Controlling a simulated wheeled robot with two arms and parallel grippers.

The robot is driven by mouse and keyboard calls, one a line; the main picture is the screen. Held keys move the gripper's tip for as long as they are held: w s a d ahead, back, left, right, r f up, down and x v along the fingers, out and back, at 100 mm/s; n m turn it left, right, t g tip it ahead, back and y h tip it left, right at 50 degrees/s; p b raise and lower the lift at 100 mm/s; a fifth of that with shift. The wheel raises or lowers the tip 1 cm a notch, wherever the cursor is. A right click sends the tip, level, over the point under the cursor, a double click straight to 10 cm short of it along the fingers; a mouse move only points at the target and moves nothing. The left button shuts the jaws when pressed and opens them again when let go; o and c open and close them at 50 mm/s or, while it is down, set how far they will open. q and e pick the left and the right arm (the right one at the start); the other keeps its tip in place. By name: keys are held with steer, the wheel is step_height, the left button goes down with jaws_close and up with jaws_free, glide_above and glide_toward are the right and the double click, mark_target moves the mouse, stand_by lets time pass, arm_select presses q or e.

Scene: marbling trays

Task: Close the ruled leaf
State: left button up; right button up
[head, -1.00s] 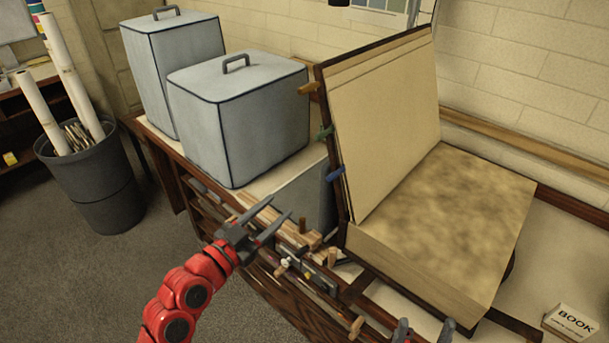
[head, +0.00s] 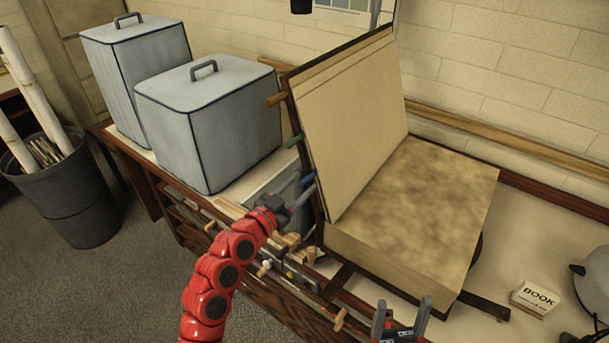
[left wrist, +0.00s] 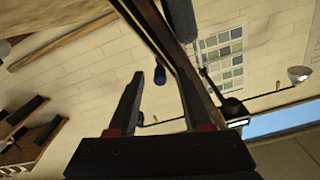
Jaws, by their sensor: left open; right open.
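A big book lies open on the bench, its cream leaves (head: 350,130) standing tilted up in a dark frame, with thin lines near their top edge. I cannot tell which one is the ruled leaf. Orange-brown (head: 276,99), green (head: 294,141) and blue (head: 309,180) tabs stick out from their left edge. My left gripper (head: 303,188) is open at the blue tab; in the left wrist view the tab (left wrist: 160,73) shows between the fingers, contact unclear. My right gripper (head: 402,312) is open and empty at the bottom, in front of the book.
The book's mottled brown lying block (head: 425,205) is right of the leaves. Two grey-blue lidded boxes (head: 210,130) stand to the left. A small white book block (head: 535,298) lies at the right, by a grey rounded object (head: 592,275). A bin with rolls (head: 65,190) stands on the floor.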

arm_select(q)
steer(key=shift+x, duration=1)
jaws_close()
stand_by(0.8)
